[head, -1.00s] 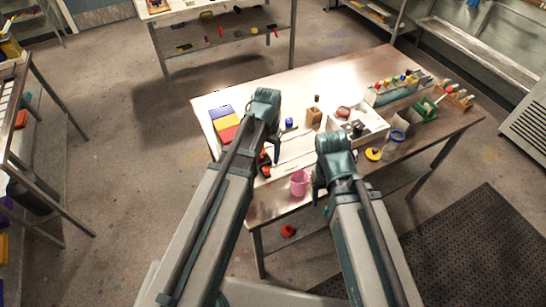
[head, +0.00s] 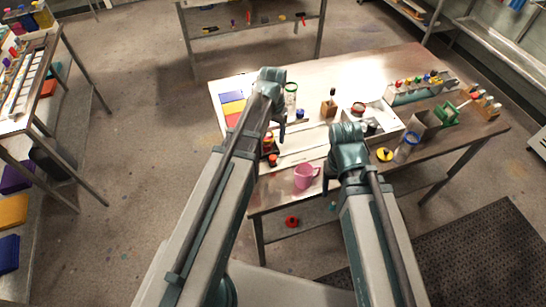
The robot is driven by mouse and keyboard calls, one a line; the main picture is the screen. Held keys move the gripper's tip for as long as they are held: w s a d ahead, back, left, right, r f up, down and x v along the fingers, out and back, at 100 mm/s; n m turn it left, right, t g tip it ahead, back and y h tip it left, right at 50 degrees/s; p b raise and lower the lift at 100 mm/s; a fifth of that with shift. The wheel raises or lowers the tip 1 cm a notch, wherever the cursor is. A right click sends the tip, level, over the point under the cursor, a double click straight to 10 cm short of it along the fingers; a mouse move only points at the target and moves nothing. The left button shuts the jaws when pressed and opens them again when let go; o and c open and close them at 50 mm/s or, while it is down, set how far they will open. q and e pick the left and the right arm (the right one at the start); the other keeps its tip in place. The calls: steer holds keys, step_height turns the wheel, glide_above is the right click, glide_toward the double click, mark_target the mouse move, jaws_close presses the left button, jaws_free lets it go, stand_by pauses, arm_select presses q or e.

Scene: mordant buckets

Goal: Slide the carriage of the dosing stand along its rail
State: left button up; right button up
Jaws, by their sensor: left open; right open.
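A long pale rail (head: 297,157) lies along the near left part of the metal table, seemingly part of the dosing stand. A small red-and-dark piece (head: 270,146) stands at its left end beside my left arm. I cannot tell for sure that it is the carriage. My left gripper (head: 281,136) is open and points down close to this piece, with no visible hold on it. My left forearm hides part of that area. My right gripper (head: 327,183) is open and empty, just right of the pink mug (head: 304,177) near the table's front edge.
A side table (head: 22,117) stands at left. A dark mat (head: 470,255) lies at right.

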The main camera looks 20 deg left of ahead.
mark_target(273, 157)
arm_select(q)
step_height(273, 157, down, 12)
steer(key=b, duration=1)
steer(key=shift+r+b, duration=0.15)
steer(key=shift+b, duration=0.25)
jaws_close()
stand_by(0.5)
